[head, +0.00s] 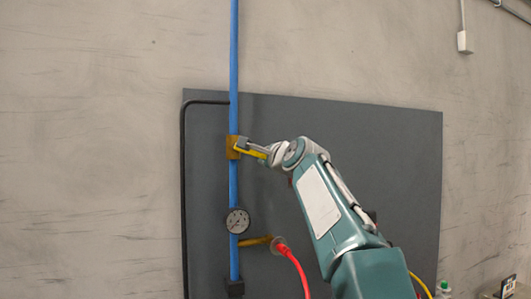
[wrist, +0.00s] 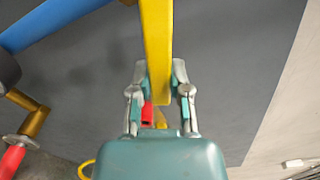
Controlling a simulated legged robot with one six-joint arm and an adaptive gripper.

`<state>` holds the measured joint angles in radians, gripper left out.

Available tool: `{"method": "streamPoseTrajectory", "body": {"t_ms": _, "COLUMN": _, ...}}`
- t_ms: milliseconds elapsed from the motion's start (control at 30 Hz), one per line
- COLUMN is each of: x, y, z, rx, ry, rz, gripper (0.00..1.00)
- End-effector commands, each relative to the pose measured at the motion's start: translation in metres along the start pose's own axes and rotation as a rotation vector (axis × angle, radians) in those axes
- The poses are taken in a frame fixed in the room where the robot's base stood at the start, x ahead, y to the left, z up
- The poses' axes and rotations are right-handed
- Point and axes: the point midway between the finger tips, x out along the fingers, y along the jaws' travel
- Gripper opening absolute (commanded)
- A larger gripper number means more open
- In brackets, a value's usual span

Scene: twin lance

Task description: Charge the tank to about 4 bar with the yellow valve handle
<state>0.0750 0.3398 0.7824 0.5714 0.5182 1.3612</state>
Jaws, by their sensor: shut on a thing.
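The yellow valve handle (head: 250,151) sticks out to the right from a brass valve body (head: 232,148) on the blue vertical pipe (head: 234,190). My gripper (head: 262,151) is at the handle's free end. In the wrist view the yellow handle (wrist: 157,50) runs down between the two fingers of my gripper (wrist: 160,85), which are shut on it. A round gauge (head: 237,221) sits on the pipe below the valve; its needle is too small to read. The tank is not clearly in view.
A brass branch (head: 257,241) with a red hose (head: 293,262) leaves the pipe below the gauge. A black pipe (head: 184,180) runs down the left of the dark panel (head: 400,150). The panel's right side is clear.

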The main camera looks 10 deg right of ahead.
Motion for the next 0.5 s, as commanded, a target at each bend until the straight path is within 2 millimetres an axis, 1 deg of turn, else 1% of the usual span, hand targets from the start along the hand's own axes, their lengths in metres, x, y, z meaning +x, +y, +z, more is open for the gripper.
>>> {"method": "streamPoseTrajectory", "body": {"t_ms": 33, "x": 0.001, "y": 0.006, "z": -0.001, "rx": 0.030, "ry": 0.001, "rz": 0.008, "gripper": 0.00}}
{"method": "streamPoseTrajectory", "body": {"t_ms": 200, "x": 0.002, "y": 0.013, "z": -0.001, "rx": 0.129, "ry": 0.002, "rz": 0.008, "gripper": 0.00}}
{"method": "streamPoseTrajectory", "body": {"t_ms": 500, "x": 0.002, "y": 0.020, "z": 0.001, "rx": 0.222, "ry": 0.002, "rz": 0.008, "gripper": 0.00}}
